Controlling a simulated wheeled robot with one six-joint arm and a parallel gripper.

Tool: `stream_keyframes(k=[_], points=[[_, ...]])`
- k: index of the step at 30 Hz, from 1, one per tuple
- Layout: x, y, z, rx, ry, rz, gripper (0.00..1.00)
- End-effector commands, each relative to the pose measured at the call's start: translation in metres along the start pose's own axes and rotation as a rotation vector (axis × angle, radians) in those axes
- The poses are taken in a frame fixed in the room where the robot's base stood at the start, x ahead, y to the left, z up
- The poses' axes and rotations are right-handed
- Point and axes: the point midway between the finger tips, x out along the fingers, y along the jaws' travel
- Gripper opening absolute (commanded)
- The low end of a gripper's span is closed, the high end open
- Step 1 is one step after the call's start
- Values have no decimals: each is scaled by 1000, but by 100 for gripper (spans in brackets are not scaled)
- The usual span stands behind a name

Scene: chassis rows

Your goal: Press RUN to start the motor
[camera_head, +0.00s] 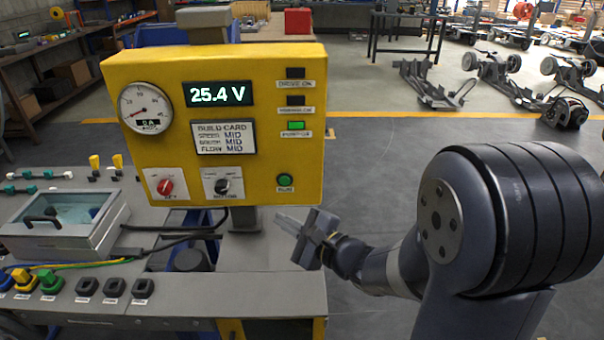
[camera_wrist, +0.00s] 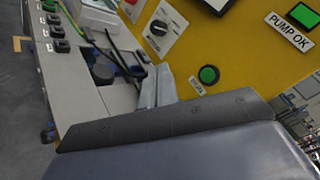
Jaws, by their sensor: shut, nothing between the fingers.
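The yellow control box (camera_head: 260,130) stands on a post over the grey bench. The green round RUN button (camera_head: 285,181) is at its lower right, with a label under it. It also shows in the wrist view as a green button (camera_wrist: 209,74), to the upper right of the fingertips. My gripper (camera_head: 280,218) is shut and empty, below the button and apart from it by a small gap in the head view. Its fingers also show in the wrist view (camera_wrist: 158,80). The display reads 25.4 V. A green lamp (camera_head: 296,125) is lit above the button, labelled PUMP OK in the wrist view (camera_wrist: 303,15).
A red knob (camera_head: 165,187) and a black knob (camera_head: 222,186) sit left of the button. A gauge (camera_head: 146,107) is at the box's left. A clear-lidded case (camera_head: 60,222), cables and several connectors lie on the bench.

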Motion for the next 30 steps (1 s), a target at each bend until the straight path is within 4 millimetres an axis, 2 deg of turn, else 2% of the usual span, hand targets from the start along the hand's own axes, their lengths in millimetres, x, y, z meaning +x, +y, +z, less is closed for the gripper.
stream_keyframes(k=[17,30], points=[[4,-6,-7,25,12,-22,0],[42,-35,-35,24,12,-22,0]])
